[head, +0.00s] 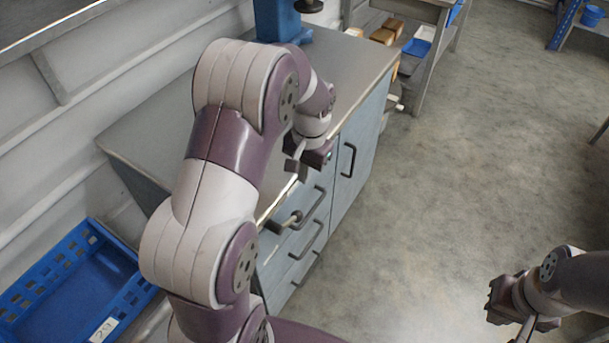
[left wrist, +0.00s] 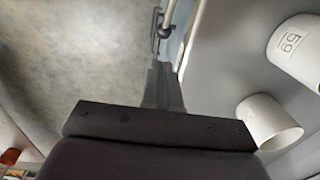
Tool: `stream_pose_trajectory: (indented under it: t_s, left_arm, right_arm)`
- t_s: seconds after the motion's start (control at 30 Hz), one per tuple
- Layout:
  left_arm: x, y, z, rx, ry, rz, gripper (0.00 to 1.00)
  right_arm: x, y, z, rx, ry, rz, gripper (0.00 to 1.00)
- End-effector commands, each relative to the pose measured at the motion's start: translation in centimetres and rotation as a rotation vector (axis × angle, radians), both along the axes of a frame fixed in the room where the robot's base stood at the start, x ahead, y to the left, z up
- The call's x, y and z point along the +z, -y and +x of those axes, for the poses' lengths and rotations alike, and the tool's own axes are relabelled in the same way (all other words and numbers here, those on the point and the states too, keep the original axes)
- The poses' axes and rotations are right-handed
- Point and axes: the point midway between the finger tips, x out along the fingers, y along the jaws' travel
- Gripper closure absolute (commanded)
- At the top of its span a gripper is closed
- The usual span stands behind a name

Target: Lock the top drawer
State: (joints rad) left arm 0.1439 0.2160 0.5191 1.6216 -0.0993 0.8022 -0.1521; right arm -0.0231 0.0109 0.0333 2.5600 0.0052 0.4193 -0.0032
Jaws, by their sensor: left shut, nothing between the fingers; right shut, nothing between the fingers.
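The blue-grey drawer cabinet (head: 347,190) stands under a grey worktop (head: 150,135), with dark bar handles stacked on its drawer fronts. The top drawer's front is partly hidden by my left arm. A short rod with a rounded end (head: 291,219) shows near the upper handle; I cannot tell whether it is a key or part of a handle. My left gripper (head: 295,165) is shut and empty, above the cabinet's front edge; its fingers also show in the left wrist view (left wrist: 162,88). My right gripper (head: 508,318) is shut and empty, over the floor away from the cabinet.
Two white cups (left wrist: 298,45) (left wrist: 270,122) are on the worktop in the left wrist view. A blue crate (head: 60,290) is at the lower left. A cabinet door handle (head: 347,160) is right of the drawers. The floor (head: 450,170) in front is clear.

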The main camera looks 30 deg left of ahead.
Motion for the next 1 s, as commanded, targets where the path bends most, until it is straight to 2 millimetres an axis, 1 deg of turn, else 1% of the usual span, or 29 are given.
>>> stream_pose_trajectory:
  t_s: [0.17,0.27,0.37,0.4,0.47,0.5,0.6,0.63,0.73,1.0]
  left_arm:
    - [0.0,0.0,0.0,0.000,0.001,0.000,1.00]
    - [0.5,1.0,-1.1,0.001,0.016,-0.007,1.00]
    - [1.4,3.3,-4.1,0.008,0.053,-0.027,1.00]
    - [1.7,4.3,-5.6,0.014,0.070,-0.036,1.00]
    - [2.0,5.5,-7.9,0.023,0.097,-0.049,1.00]
    - [2.1,6.1,-9.3,0.029,0.112,-0.056,1.00]
    - [2.1,7.1,-12.2,0.043,0.137,-0.069,1.00]
    - [2.1,7.3,-12.7,0.046,0.142,-0.072,1.00]
    - [2.0,7.5,-13.7,0.052,0.148,-0.076,1.00]
    - [2.0,7.5,-13.7,0.052,0.146,-0.076,1.00]
  right_arm:
    - [0.0,0.0,0.0,0.000,0.000,0.000,1.00]
    - [0.0,0.0,0.0,0.000,0.000,0.000,1.00]
    - [0.0,0.0,0.0,0.000,0.000,0.000,1.00]
    - [0.0,0.0,0.0,0.000,0.000,0.000,1.00]
    - [0.0,0.0,0.0,0.000,0.000,0.000,1.00]
    - [0.0,0.0,0.0,0.000,0.000,0.000,1.00]
    - [0.0,0.0,0.0,0.000,0.000,0.000,1.00]
    - [0.0,0.0,0.0,0.000,0.000,0.000,1.00]
    - [0.0,0.0,0.0,0.000,0.000,0.000,1.00]
    - [0.0,0.0,0.0,0.000,0.000,0.000,1.00]
